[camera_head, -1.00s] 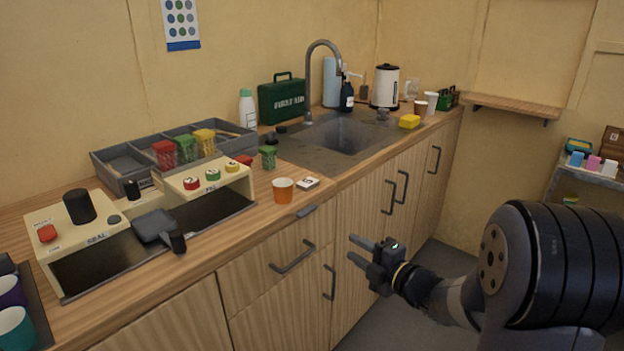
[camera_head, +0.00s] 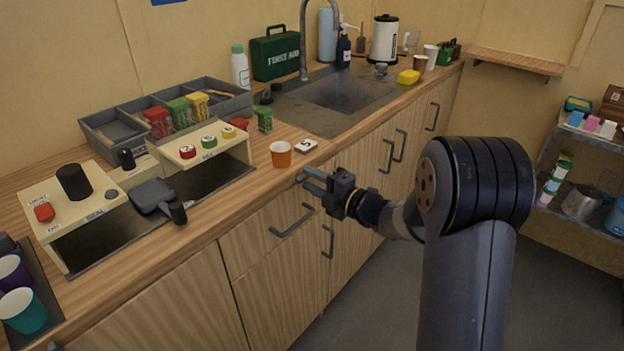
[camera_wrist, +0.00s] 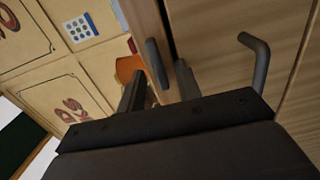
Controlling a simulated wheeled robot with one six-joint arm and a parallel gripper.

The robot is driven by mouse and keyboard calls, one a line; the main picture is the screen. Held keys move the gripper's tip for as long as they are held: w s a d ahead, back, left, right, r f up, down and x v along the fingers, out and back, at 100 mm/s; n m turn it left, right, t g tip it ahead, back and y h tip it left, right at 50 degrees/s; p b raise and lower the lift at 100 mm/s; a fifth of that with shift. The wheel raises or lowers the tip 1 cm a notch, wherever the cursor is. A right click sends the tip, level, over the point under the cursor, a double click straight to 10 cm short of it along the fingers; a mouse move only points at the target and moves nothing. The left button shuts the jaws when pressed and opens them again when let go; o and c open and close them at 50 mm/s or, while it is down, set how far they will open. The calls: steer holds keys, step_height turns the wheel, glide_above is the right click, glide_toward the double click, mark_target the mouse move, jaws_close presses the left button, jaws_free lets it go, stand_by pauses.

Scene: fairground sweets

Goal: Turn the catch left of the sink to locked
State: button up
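The catch (camera_wrist: 155,62) is a small grey bar on the cabinet front, just under the worktop edge and left of the sink (camera_head: 343,92). My gripper (camera_head: 308,180) is at the catch in the head view and largely covers it there. In the wrist view my gripper (camera_wrist: 160,88) is open, with one dark finger on each side of the catch's line. The catch shows ahead of and between the fingertips; I cannot tell whether they touch it. No lock marking is readable, so its setting cannot be told.
A drawer handle (camera_head: 292,221) sticks out below left of my gripper. An orange cup (camera_head: 281,155) and a white number tag (camera_head: 305,146) stand on the worktop close above it. Cabinet handles (camera_head: 388,156) lie to the right. The floor in front is clear.

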steer(key=shift+w+a, duration=0.15)
steer(key=shift+a, duration=0.05)
jaws_close()
stand_by(0.3)
